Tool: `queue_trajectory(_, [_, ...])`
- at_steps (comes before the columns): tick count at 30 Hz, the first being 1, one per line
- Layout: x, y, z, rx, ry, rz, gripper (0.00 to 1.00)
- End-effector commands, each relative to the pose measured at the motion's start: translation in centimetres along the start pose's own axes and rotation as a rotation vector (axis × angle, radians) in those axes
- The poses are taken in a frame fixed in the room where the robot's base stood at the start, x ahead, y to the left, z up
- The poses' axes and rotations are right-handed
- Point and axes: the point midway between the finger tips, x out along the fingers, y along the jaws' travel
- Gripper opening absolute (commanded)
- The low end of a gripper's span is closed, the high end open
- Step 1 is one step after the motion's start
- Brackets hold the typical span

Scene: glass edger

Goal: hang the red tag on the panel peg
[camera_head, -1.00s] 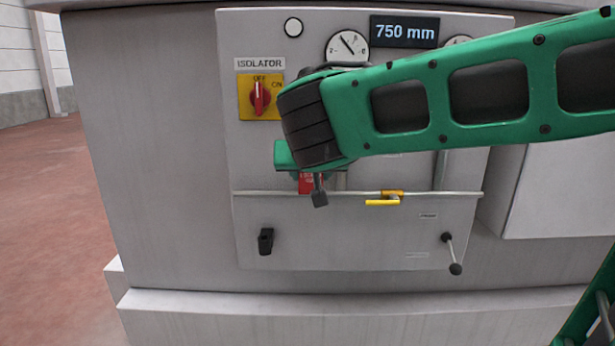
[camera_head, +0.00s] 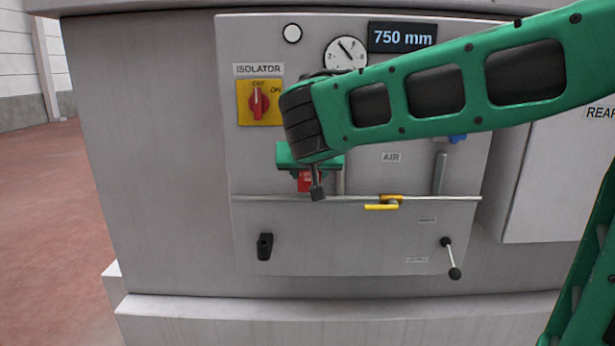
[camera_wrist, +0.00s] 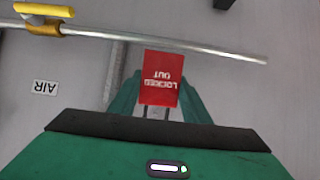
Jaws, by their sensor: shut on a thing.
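The red tag (camera_wrist: 162,78) reads "LOCKED OUT", upside down in the wrist view. My gripper (camera_wrist: 158,92) is shut on the tag's near end, with green fingers on both sides. In the head view a small part of the tag (camera_head: 304,181) shows below my gripper (camera_head: 306,164), just above the thin horizontal pipe and in front of the panel (camera_head: 350,245). My wrist and arm cover the panel's middle. I cannot make out the peg in either view.
A thin pipe (camera_head: 290,198) with a yellow valve (camera_head: 382,203) crosses the panel. The red isolator switch (camera_head: 258,102) is left of my wrist. A black handle (camera_head: 264,246) and a lever (camera_head: 450,258) sit lower down.

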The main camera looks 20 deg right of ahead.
Motion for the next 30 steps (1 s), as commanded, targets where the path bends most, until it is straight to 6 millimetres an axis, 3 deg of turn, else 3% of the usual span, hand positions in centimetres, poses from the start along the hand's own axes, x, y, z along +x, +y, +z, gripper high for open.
queue_trajectory(10, [1.6, 0.0, -0.9, -0.001, -0.001, 0.000, 0.21])
queue_trajectory(30, [3.4, -0.2, -0.7, -0.002, -0.003, 0.000, 0.21])
